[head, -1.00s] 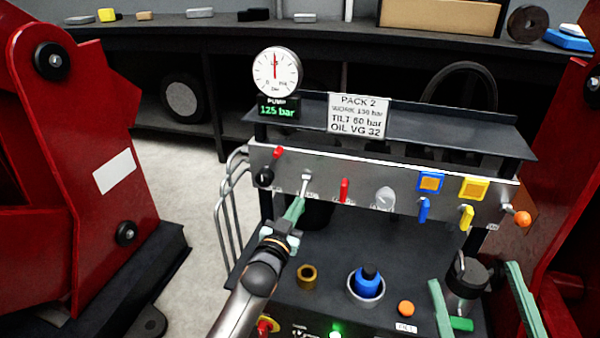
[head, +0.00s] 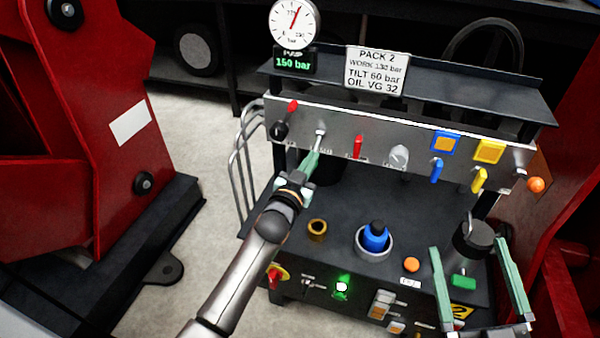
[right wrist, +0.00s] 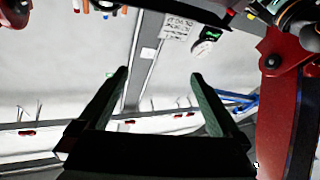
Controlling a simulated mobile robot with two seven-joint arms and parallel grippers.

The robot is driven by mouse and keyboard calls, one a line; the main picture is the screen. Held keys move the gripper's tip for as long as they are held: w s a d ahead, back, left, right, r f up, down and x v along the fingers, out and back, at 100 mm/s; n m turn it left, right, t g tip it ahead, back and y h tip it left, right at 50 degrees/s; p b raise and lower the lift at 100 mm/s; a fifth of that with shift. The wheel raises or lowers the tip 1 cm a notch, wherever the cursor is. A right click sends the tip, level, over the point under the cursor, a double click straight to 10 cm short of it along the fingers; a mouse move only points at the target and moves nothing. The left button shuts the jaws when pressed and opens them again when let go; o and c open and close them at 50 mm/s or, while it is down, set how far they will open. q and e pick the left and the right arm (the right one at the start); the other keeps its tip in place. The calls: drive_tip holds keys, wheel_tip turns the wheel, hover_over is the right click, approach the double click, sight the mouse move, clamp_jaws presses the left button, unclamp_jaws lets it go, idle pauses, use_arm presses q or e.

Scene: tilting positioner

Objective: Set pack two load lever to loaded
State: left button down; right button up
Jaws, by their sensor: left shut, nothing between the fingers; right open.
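The Pack 2 control panel (head: 375,135) carries a row of levers and knobs with labels too small to read. A small silver lever (head: 320,137) stands near its left end. My left gripper (head: 312,160) is shut and empty, its tips just below and against or very near this lever; I cannot tell if they touch. A red lever (head: 358,147) is to its right, then a grey knob (head: 399,156), a blue lever (head: 437,170) and a yellow lever (head: 479,180). My right gripper (head: 468,246) is open at the lower right; its fingers also show in the right wrist view (right wrist: 160,85).
A gauge (head: 293,24) and a display reading 150 bar (head: 296,62) stand above the panel. On the bench are a brass ring (head: 317,229), a blue-capped fitting (head: 375,238), an orange button (head: 411,265) and a black canister (head: 473,238). Red machinery (head: 95,130) flanks both sides.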

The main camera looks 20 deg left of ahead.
use_arm(q)
drive_tip(key=s+r+p, duration=0.1)
drive_tip(key=s+p, duration=0.3)
drive_tip(key=s, duration=0.5)
drive_tip(key=shift+s+a+r, duration=0.2)
drive_tip(key=shift+a, duration=0.05)
use_arm(e)
drive_tip(key=s+f+m+g+h, duration=0.2)
drive_tip(key=f+g, duration=0.3)
drive_tip(key=f, duration=0.6)
drive_tip(key=s+d+f+m+g+h, duration=0.1)
drive_tip(key=s+f+g, duration=0.3)
drive_tip(key=f, duration=0.8)
drive_tip(key=shift+d+m+g+h, duration=0.2)
drive_tip(key=shift+m+g+h, duration=0.3)
drive_tip(key=shift+g+h, duration=0.1)
drive_tip(key=shift+f, duration=0.1)
